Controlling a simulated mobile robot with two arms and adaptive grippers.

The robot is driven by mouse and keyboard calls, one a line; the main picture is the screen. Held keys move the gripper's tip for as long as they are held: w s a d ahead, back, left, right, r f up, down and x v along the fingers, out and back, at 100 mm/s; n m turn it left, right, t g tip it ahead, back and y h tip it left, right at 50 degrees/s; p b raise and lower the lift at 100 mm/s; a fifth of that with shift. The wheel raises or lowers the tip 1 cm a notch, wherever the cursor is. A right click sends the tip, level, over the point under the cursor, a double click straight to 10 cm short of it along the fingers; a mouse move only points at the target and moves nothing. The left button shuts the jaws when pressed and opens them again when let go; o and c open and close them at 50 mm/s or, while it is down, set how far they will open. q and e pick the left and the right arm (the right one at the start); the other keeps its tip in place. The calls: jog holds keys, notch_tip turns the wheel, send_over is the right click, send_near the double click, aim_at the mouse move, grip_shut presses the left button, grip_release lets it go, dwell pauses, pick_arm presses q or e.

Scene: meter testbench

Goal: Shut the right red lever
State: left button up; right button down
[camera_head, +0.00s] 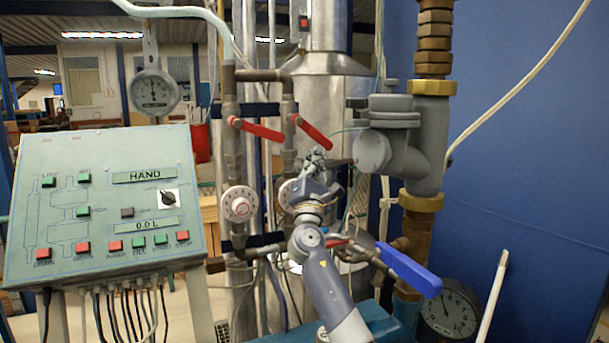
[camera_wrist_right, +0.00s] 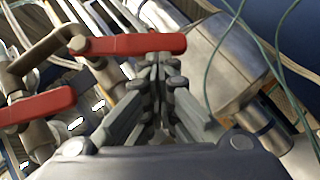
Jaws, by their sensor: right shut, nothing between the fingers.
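The right red lever (camera_head: 313,132) slants down to the right from its valve on the right upright pipe. In the wrist view the upper red lever (camera_wrist_right: 130,45), apparently the same one, lies just beyond my fingertips. My right gripper (camera_head: 317,158) is just below the lever in the head view, fingers pointing up. In the wrist view its fingers (camera_wrist_right: 157,68) are together with nothing between them. They are close to the lever's edge; whether they touch it I cannot tell. My left gripper is in neither view.
The left red lever (camera_head: 257,130) slants on the neighbouring pipe and shows in the wrist view (camera_wrist_right: 38,107). A grey pipe fitting (camera_head: 404,145) stands close right of my gripper. A blue lever (camera_head: 409,270) is lower right. A control panel (camera_head: 100,160) stands left.

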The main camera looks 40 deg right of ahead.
jog(key=shift+s+d+r+n+t+y+b, duration=0.1)
jog(key=shift+d+r+n+t+y+b, duration=0.3)
jog(key=shift+n+t+y+b, duration=0.5)
jog(key=shift+s+d+r+n+t+y+b, duration=0.15)
jog(key=shift+d+n+t+y+b, duration=0.4)
jog(key=shift+n, duration=0.7)
jog(key=shift+s+d+r+n+t+y+b, duration=0.1)
jog(key=shift+d+r+n+t+y+b, duration=0.3)
jog(key=shift+n+t, duration=0.55)
jog(key=v, duration=1.2)
jog(key=shift+a+f, duration=0.1)
